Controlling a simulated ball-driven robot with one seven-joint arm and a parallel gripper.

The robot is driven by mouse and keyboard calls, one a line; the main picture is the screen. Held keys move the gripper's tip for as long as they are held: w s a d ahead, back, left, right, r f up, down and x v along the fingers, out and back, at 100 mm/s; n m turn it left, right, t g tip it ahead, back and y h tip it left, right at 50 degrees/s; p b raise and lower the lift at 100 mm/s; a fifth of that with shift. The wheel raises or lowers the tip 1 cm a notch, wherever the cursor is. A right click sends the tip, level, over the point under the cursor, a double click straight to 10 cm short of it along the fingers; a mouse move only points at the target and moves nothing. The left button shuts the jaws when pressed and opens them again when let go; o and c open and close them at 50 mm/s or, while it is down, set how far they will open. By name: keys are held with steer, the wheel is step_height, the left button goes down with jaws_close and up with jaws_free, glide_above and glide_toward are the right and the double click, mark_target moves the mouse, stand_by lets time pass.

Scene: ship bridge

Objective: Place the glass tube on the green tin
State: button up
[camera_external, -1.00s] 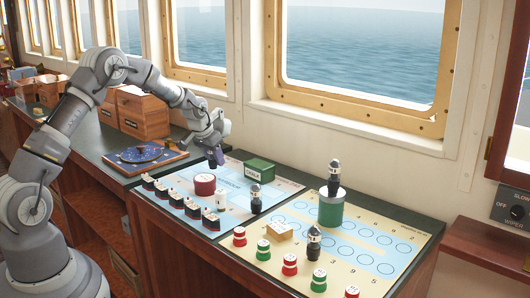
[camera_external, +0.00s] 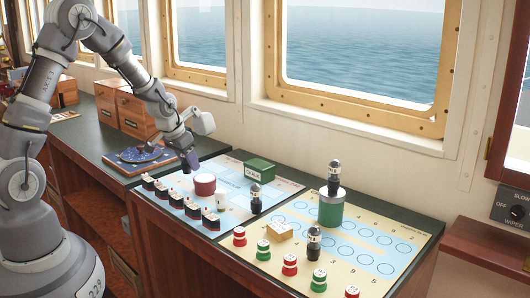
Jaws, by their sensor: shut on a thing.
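The green tin (camera_external: 331,213) is most likely the round green one with a grey lid, standing on the yellow chart at the right. A dark bottle-like piece (camera_external: 335,177) stands on its lid. My gripper (camera_external: 191,162) is above the blue chart, just above and left of the red tin (camera_external: 205,184), well left of the green tin. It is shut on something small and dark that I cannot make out. I cannot pick out the glass tube for certain. A small pale upright piece (camera_external: 221,202) stands beside the red tin.
A green box (camera_external: 259,170) lies at the back of the blue chart. Model ships (camera_external: 194,207) line its front left. A wooden block (camera_external: 279,231) and red and green pieces fill the yellow chart's near side.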

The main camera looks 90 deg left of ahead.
steer(key=w+d+r+m+h+p, duration=0.15)
steer(key=w+r+p, duration=0.3)
steer(key=w, duration=0.55)
steer(key=b, duration=0.1)
glide_above(262, 163)
steer(key=shift+s+f+m+y, duration=0.1)
steer(key=shift+f+m+y, duration=0.25)
steer(key=shift+f, duration=0.55)
steer(key=shift+f+b, duration=0.6)
steer(key=shift+f, duration=1.15)
steer(key=shift+f, duration=0.15)
steer(key=o, duration=1)
steer(key=shift+o, duration=0.2)
